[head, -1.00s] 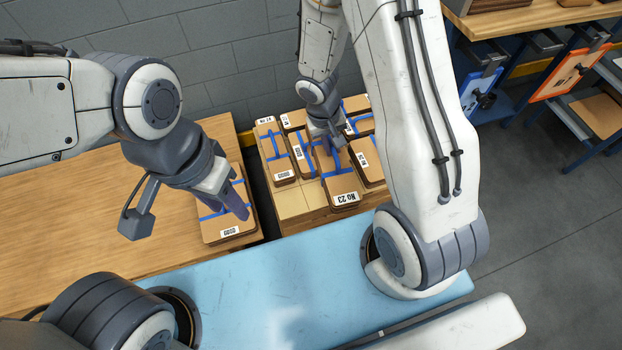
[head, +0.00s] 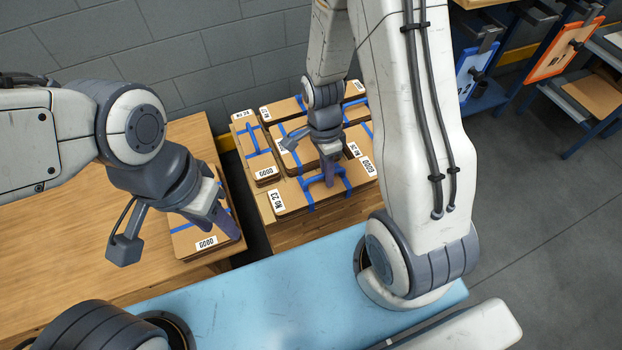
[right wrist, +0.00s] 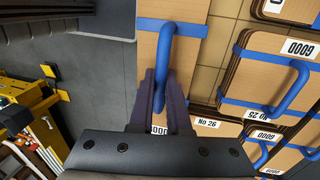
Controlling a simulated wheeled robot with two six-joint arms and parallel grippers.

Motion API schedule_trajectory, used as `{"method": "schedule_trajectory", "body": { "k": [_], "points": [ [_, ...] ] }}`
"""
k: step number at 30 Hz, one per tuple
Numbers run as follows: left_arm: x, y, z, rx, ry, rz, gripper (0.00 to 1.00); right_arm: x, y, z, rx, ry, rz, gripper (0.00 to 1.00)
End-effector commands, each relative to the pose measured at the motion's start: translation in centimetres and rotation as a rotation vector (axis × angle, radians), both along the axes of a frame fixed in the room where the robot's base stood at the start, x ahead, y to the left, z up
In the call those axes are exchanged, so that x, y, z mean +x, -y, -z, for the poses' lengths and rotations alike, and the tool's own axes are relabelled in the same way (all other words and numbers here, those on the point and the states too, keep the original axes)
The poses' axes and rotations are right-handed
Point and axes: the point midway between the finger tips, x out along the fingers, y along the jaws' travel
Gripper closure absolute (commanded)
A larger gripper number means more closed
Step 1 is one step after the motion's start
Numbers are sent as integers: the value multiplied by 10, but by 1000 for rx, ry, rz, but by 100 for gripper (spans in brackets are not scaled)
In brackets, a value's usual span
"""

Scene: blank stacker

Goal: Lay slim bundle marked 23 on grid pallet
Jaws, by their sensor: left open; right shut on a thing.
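The slim bundle marked No 23 (head: 292,194) is tan with blue straps and a blue handle. It lies across the near part of the grid pallet (head: 285,236); I cannot tell whether it touches it. My right gripper (head: 329,184) is shut on its handle. The right wrist view shows the bundle (right wrist: 187,60) with its handle between the fingers (right wrist: 163,92), and bare tan squares of the pallet (right wrist: 228,38) beside it.
Several other strapped bundles sit on the pallet, among them a narrow one (head: 258,150) at the left and one marked No 26 (right wrist: 218,126). A wooden table (head: 60,235) stands left, with a dark gap before the pallet. A grey wall (head: 240,45) stands behind.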

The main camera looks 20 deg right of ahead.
Motion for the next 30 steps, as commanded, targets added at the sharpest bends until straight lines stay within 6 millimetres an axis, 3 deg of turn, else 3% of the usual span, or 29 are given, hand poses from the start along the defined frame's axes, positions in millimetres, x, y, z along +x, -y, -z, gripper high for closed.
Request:
{"method": "schedule_trajectory", "body": {
  "k": [4,9,14,21,30],
  "points": [
    [0,0,5,0,0,0,55,32,-11,22,1,0,-3,100],
    [0,0,6,0,0,0,55,52,-16,34,0,0,-1,100],
    [0,0,8,0,0,0,55,57,-18,41,0,-1,-1,100],
    [0,0,14,0,0,0,55,56,-18,74,0,-3,-1,100],
    [0,0,14,0,0,0,55,56,-18,77,0,0,-1,100]
  ]
}}
